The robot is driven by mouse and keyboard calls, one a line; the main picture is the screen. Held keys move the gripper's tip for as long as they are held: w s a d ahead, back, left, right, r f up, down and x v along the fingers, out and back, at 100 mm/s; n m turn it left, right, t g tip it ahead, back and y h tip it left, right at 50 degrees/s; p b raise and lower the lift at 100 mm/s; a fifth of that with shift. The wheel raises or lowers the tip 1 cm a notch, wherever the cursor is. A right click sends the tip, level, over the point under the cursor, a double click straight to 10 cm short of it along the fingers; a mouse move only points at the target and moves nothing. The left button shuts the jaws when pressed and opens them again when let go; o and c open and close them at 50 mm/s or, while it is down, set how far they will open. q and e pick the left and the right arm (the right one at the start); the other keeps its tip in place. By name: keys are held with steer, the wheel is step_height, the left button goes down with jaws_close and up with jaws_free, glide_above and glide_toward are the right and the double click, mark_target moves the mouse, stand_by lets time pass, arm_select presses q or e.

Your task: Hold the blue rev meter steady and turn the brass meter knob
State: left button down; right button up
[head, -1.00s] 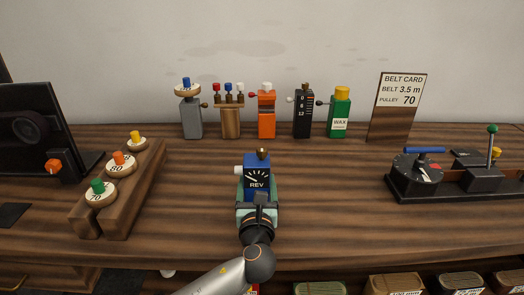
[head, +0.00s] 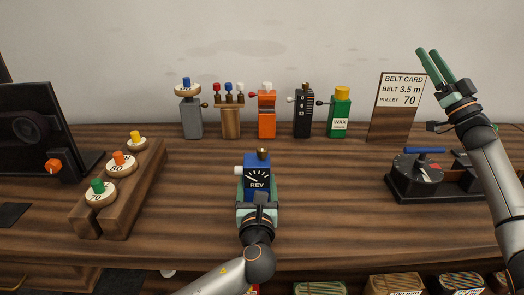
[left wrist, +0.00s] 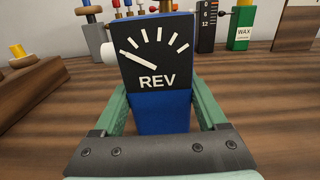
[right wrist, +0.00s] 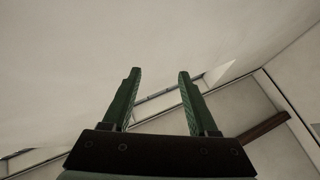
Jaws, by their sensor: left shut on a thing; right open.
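The blue rev meter (head: 257,166) stands upright at the middle of the bench, its black dial marked REV facing me. The brass meter knob (head: 263,152) sits on its top, and a white stub sticks out on its left side. My left gripper (head: 257,192) is shut on the meter's lower body; in the left wrist view the green fingers flank the rev meter (left wrist: 160,110) on both sides. My right gripper (head: 436,65) is raised at the right, open and empty, pointing up, well away from the meter. The right wrist view shows its fingers (right wrist: 153,100) apart against the wall and ceiling.
Several tools, including an orange one (head: 267,115) and a green wax tin (head: 340,112), line the back. The belt card (head: 400,88) and a black dial machine (head: 405,185) are at right. A wooden pulley rack (head: 128,205) is at left. The bench right of the meter is clear.

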steer(key=s+a+f+n+g+y, duration=0.1)
steer(key=a+f+n+g+y, duration=0.4)
steer(key=a, duration=0.4)
steer(key=s+a+f+n+g+y, duration=0.1)
steer(key=a+f+n+g+y, duration=0.2)
steer(key=a+n+g+y, duration=0.35)
steer(key=n+g+h, duration=0.3)
steer(key=n+g, duration=0.1)
steer(key=g, duration=0.8)
glide_toward(262, 148)
steer(key=a, duration=0.6)
steer(key=a+f, duration=0.1)
steer(key=a, duration=0.3)
steer(key=shift+c, duration=0.3)
jaws_close()
